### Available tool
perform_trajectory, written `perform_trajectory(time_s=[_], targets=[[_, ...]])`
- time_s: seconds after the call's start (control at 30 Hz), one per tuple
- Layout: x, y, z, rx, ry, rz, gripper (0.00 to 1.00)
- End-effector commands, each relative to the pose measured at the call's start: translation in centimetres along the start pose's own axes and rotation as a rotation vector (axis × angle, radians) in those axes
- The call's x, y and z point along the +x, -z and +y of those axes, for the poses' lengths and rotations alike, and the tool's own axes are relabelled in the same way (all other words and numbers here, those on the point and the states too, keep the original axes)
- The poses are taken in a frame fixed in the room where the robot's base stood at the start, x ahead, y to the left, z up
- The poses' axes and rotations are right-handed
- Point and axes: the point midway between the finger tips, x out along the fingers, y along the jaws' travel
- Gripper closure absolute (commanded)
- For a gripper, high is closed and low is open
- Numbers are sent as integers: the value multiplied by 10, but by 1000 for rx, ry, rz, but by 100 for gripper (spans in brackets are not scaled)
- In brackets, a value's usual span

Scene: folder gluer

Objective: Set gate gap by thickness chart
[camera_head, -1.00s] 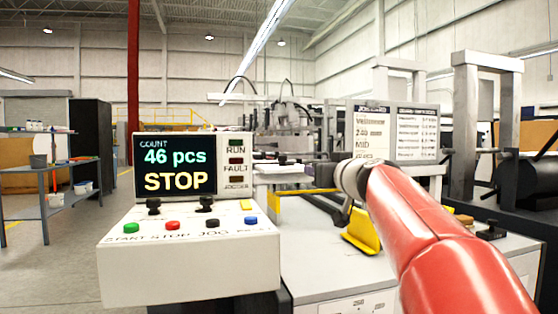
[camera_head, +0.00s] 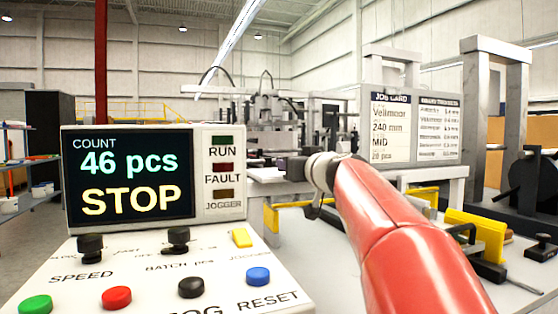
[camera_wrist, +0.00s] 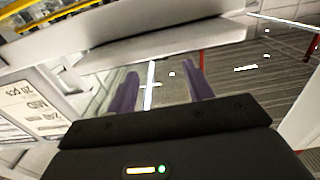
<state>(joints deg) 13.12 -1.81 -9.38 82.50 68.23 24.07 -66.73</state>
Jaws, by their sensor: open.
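The job card (camera_head: 391,127) stands upright behind my arm in the head view and reads Vellmoor, 240 mm, MID and 20 pcs. The board thickness chart (camera_head: 438,128) is beside it on the right, its rows too small to read. A card also shows at the left of the wrist view (camera_wrist: 22,110). My gripper (camera_wrist: 163,88) is open, with two dark purple fingers apart and nothing between them. In the head view its fingers cannot be made out beyond the red arm's wrist. I cannot pick out the gate or its gap for certain.
The control panel (camera_head: 235,274) is close at left, with knobs and coloured buttons. Its screen (camera_head: 130,177) reads 46 pcs and STOP. A yellow plate (camera_head: 476,235) stands on the grey machine top at right. Grey upright frames (camera_head: 483,130) rise behind. A shelf is at far left.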

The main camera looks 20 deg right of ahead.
Motion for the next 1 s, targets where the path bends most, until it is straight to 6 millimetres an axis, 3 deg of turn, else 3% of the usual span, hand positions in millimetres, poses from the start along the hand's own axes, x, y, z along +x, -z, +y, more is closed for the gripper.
perform_trajectory(time_s=[0.43,0.83,1.0], targets=[[65,2,0,1,1,-1,49],[74,0,0,1,1,0,49],[74,0,0,1,1,0,71]])
